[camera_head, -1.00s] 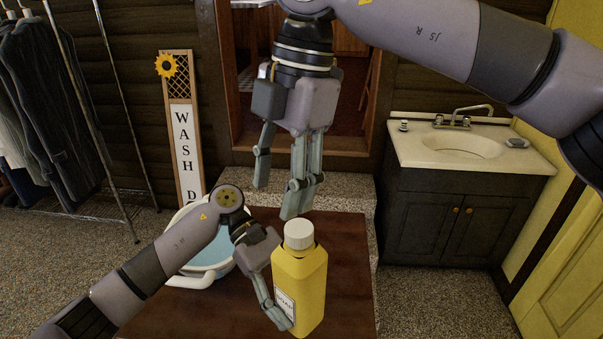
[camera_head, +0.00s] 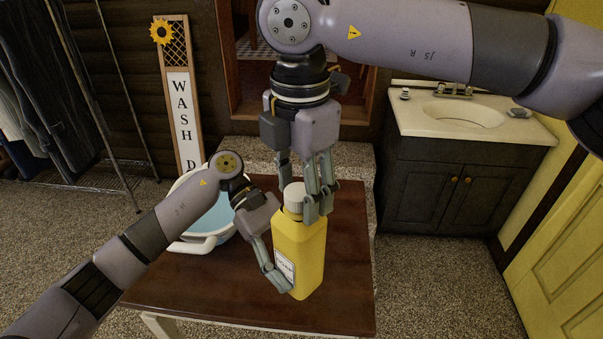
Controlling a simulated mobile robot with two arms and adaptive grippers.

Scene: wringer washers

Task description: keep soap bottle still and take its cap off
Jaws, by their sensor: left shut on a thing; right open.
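The yellow soap bottle (camera_head: 300,252) stands upright on the brown table, with a label low on its side. Its white cap (camera_head: 293,194) is on the neck. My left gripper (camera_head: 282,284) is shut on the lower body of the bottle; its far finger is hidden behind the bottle. My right gripper (camera_head: 303,205) points down from above with its fingers around the cap. It is open, and the fingers hide part of the cap's right side. I cannot tell whether they touch the cap.
A white basin (camera_head: 205,240) with blue water sits on the table (camera_head: 240,300), left of the bottle and behind my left arm. The table's right part is clear. A sink cabinet (camera_head: 440,190) stands at the back right, and a clothes rack (camera_head: 90,100) at the left.

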